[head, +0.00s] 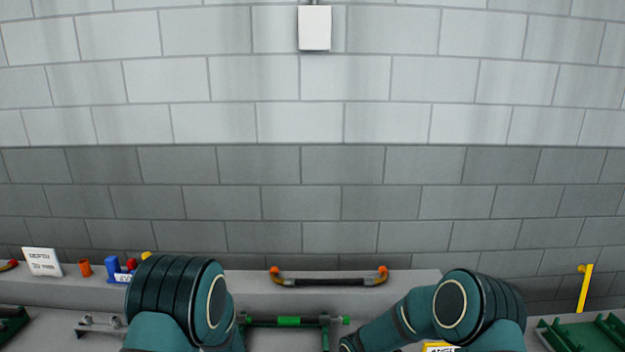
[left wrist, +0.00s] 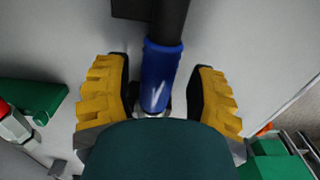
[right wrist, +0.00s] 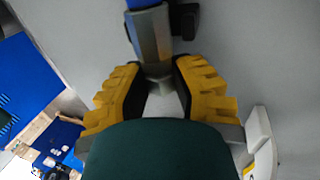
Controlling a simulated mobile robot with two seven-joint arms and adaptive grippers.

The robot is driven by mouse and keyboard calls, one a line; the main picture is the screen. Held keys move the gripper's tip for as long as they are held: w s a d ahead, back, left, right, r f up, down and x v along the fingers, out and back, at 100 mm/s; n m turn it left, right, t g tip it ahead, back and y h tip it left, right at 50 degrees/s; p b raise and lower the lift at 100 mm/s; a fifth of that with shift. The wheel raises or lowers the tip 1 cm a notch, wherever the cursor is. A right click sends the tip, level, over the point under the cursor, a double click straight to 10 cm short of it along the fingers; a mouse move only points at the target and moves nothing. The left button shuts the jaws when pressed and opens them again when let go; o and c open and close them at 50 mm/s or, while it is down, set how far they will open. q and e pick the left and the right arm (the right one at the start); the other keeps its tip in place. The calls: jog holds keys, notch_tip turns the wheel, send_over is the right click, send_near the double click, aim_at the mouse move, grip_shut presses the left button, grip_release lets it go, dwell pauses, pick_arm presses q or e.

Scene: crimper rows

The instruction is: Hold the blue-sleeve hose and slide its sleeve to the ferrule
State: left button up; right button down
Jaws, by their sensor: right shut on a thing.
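The blue sleeve (left wrist: 162,75) sits on a black hose (left wrist: 170,20) in the left wrist view. My left gripper (left wrist: 160,92) is open around the sleeve, with a gap on both sides. A silvery part shows just below the sleeve, partly hidden by my wrist. In the right wrist view, my right gripper (right wrist: 159,85) is shut on the grey metal end fitting of the hose. A faceted metal ferrule (right wrist: 150,35) shows just beyond the fingers, with a blue edge (right wrist: 145,3) at the top of the picture. In the head view, my arms hide both grippers and this hose.
A green-sleeved hose (head: 288,321) lies on a rack between my arms. A dark hose with orange ends (head: 328,282) lies on the ledge behind. Small coloured parts and a sign (head: 42,262) stand at left. A yellow post (head: 585,287) and green tray (head: 590,335) are at right.

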pick_arm(q)
jog(key=shift+w+r, duration=0.1)
jog(key=shift+r, duration=0.05)
pick_arm(e)
jog(key=shift+s+f, duration=0.1)
jog(key=shift+s, duration=0.05)
pick_arm(q)
jog(key=shift+r, duration=0.3)
notch_tip(320, 180, up, 11)
jog(key=shift+r, duration=0.1)
pick_arm(e)
jog(key=c, duration=0.8)
grip_release()
